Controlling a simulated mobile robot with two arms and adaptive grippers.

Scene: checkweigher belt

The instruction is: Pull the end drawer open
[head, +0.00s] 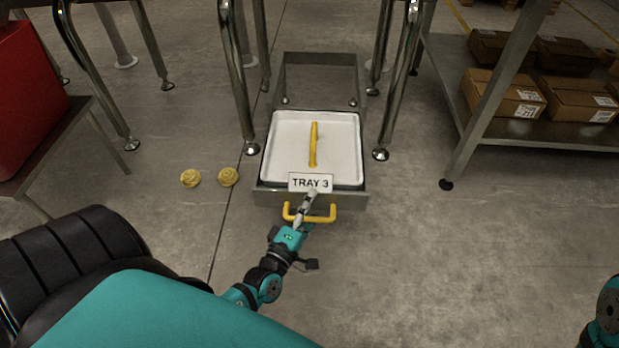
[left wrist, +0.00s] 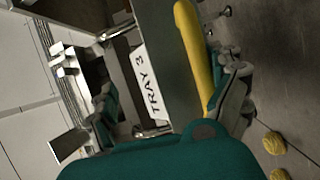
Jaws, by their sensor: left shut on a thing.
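The end drawer (head: 366,205) is a grey metal drawer under the steel-legged frame, standing pulled out toward me. It holds a white tray (head: 285,145) with a yellow bar (head: 313,145) lying in it. A white plate reading TRAY 3 (head: 310,182) is at its front; it also shows in the left wrist view (left wrist: 150,85). The yellow drawer handle (head: 330,212) sticks out from the front and is close in the left wrist view (left wrist: 195,60). My left gripper (head: 308,203) is shut on the handle, and its fingers partly hide it. My right gripper is out of view.
Two yellow round lumps (head: 190,178) (head: 228,176) lie on the floor left of the drawer. Steel legs (head: 235,80) stand on both sides. A shelf with cardboard boxes (head: 505,95) is at right, a red bin (head: 28,95) at left. The floor right of the drawer is clear.

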